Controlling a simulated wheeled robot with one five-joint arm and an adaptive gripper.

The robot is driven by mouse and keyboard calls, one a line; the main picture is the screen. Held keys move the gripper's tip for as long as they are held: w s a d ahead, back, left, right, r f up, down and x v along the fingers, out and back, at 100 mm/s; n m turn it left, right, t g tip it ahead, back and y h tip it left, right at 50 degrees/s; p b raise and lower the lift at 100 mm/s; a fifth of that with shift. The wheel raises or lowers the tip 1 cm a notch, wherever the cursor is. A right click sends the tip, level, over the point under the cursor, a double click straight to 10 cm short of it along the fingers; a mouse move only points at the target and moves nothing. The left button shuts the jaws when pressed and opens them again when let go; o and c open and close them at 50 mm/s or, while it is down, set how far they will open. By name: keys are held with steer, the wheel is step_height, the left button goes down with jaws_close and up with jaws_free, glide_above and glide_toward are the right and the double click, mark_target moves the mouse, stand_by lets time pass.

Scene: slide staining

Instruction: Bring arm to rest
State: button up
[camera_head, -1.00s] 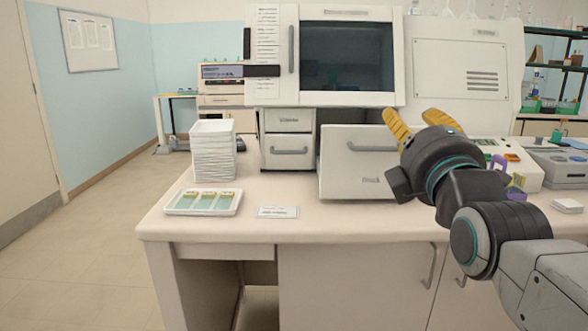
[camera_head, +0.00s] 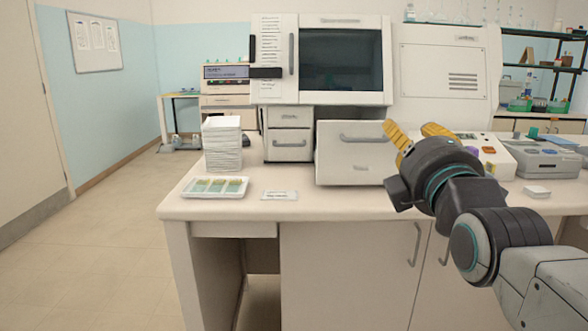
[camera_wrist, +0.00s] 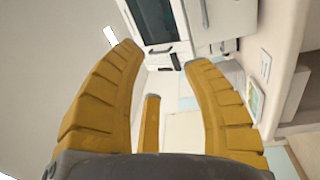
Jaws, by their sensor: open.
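My gripper (camera_head: 413,133) has yellow fingers and is raised at the right of the head view, in front of the white lab machine. Its fingers point up and are spread apart. In the wrist view my gripper (camera_wrist: 165,60) shows its yellow fingers open, with nothing held between them. Behind them in that view lie the machine's dark window (camera_wrist: 157,18) and the bench (camera_wrist: 287,60), seen tilted.
The bench (camera_head: 375,205) carries a tray with slides (camera_head: 215,188), a stack of white trays (camera_head: 223,145), a label card (camera_head: 280,195) and an open drawer (camera_head: 345,155). A grey device (camera_head: 545,158) stands at the right. Floor on the left is clear.

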steer(key=s+f+m+g+p, duration=0.6)
steer(key=s+m+g+p, duration=0.2)
steer(key=s+p, duration=0.3)
steer(key=s+f+m+g+p, duration=0.6)
steer(key=s+m+g+p, duration=0.2)
steer(key=s+p, duration=0.4)
steer(key=shift+m, duration=0.6)
